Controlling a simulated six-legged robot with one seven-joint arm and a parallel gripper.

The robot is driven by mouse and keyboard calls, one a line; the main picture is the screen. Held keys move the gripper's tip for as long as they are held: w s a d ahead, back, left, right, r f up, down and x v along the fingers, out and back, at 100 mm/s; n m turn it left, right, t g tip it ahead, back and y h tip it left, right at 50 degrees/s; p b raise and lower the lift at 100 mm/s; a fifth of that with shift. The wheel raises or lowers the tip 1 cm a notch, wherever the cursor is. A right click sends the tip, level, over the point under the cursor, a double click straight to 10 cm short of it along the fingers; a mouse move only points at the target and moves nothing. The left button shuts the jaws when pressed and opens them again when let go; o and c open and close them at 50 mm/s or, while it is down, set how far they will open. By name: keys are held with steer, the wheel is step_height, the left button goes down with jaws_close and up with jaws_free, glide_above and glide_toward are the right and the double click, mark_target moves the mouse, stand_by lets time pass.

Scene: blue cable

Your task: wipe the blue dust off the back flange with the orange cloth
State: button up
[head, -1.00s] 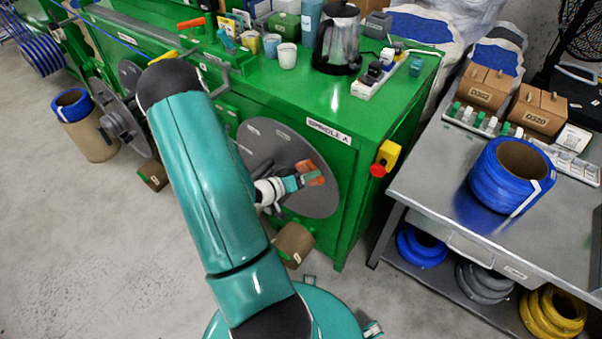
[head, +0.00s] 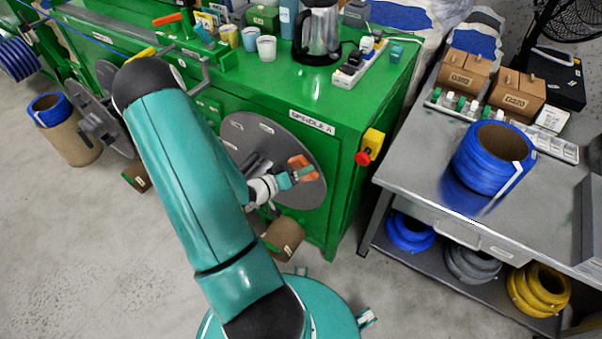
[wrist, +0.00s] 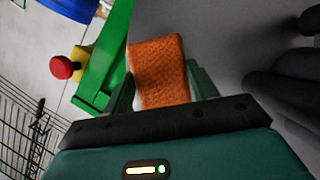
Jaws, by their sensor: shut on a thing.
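The orange cloth (wrist: 160,72) is clamped between the two fingers of my gripper (wrist: 163,90) in the wrist view. In the head view my gripper (head: 297,174) holds the cloth (head: 301,163) in front of the right part of the grey back flange (head: 305,145), on the machine side marked SPINDLE A. The flange also shows in the wrist view (wrist: 215,45) as a plain grey face behind the cloth. I cannot tell whether the cloth touches it. No blue dust can be made out on the visible part of the flange; my arm hides some of its left side.
A yellow box with a red button (head: 368,148) sits right of the flange. Dark spindle parts (wrist: 285,85) are close to my gripper. A grey bench (head: 420,165) with a blue cable roll (head: 492,160) stands at right.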

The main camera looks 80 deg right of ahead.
mark_target(289, 158)
steer(key=shift+w+d+r, duration=0.1)
steer(key=shift+w+d, duration=0.15)
steer(key=shift+w, duration=0.4)
steer(key=shift+w+d, duration=0.25)
steer(key=shift+w, duration=0.35)
steer(key=shift+w+d+r, duration=0.1)
steer(key=shift+w+d, duration=0.35)
steer(key=shift+w, duration=0.4)
steer(key=shift+w+d, duration=0.45)
steer(key=shift+w, duration=0.4)
steer(key=w+a, duration=0.2)
steer(key=a, duration=0.3)
steer(key=shift+w+a, duration=0.2)
steer(key=shift+a, duration=0.1)
steer(key=shift+w+a, duration=0.3)
steer(key=shift+a, duration=0.4)
steer(key=shift+w+a, duration=0.3)
steer(key=shift+a, duration=0.4)
